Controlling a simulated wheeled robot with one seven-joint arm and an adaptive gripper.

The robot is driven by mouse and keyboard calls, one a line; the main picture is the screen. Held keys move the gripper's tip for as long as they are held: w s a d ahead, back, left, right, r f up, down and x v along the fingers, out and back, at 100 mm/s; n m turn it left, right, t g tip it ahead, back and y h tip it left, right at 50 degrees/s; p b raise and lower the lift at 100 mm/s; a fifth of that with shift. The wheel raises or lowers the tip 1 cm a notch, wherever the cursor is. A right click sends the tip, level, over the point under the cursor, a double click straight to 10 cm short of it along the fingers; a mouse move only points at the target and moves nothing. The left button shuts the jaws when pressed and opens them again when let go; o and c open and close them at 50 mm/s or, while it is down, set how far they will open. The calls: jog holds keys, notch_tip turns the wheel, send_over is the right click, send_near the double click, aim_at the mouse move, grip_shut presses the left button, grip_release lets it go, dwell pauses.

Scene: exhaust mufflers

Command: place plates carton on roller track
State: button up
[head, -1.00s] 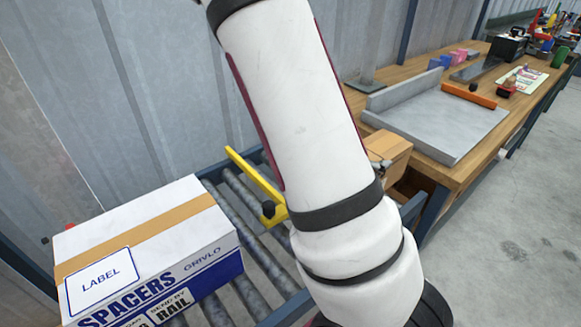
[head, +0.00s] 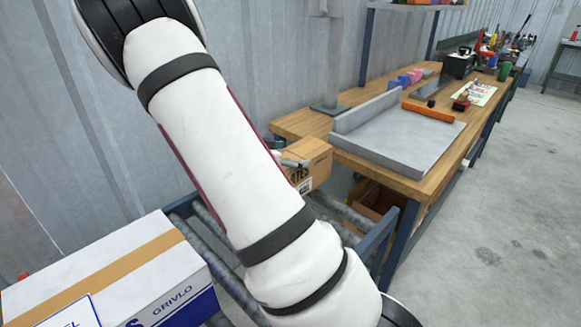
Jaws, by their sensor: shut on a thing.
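The brown plates carton (head: 316,163) shows just right of my arm, near the left end of the workbench and above the far part of the roller track. Part of a label and the letters "TES" show on its side. My gripper (head: 294,163) is mostly hidden behind my arm; a grey piece of it shows at the carton's top, shut on the carton. The roller track (head: 362,222) has grey rollers in a blue frame and runs under my arm. I cannot tell whether the carton touches the rollers.
A white and blue spacers carton (head: 125,275) occupies the track's near left end. The wooden workbench (head: 350,160) at right bears a grey tray-like plate (head: 400,140) and an orange bar (head: 428,111). A brown open box (head: 374,203) sits below the bench. Corrugated wall stands behind.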

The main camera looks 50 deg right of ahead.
jog(key=shift+f+b, duration=0.4)
jog(key=shift+f, duration=1.3)
jog(key=o, duration=1.9)
jog(key=shift+f, duration=0.1)
